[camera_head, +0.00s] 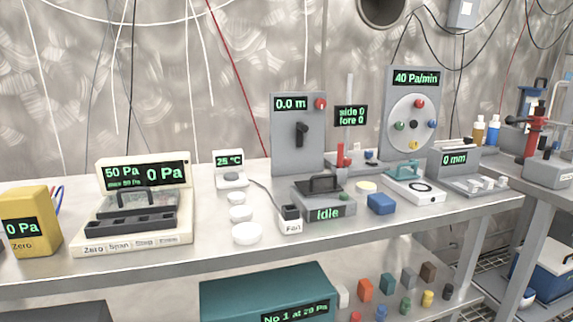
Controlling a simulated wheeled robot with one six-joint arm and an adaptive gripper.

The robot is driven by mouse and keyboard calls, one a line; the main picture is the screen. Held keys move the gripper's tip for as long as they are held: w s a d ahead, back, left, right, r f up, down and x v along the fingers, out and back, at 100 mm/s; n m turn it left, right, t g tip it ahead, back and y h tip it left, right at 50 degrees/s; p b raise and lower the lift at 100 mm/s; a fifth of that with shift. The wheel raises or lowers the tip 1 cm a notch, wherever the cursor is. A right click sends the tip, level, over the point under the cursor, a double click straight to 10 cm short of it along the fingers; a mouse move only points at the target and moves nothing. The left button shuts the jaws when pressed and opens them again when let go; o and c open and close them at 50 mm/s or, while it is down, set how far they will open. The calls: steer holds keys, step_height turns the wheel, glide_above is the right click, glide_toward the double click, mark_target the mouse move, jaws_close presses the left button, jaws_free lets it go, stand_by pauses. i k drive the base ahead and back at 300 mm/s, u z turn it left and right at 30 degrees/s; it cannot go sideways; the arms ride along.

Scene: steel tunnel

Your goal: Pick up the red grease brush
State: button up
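I cannot make out a red grease brush for certain. A narrow upright red piece (340,155) stands on the bench at the foot of a pale vertical post, by the "side 0 fore 0" display. A larger red upright fitting (534,128) with a crossbar stands at the far right. Neither shows clear bristles at this size. My gripper is not in view.
The steel bench (135,262) carries a yellow meter (30,222), a cream pressure console (140,238), white discs (246,233), an "Idle" box (325,210) and a blue block (381,204). Upright panels stand behind. Small coloured pieces lie on the lower shelf.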

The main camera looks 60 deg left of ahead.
mark_target(340, 145)
steer(key=u, duration=1.35)
steer(key=i, duration=0.35)
steer(key=u, duration=1.05)
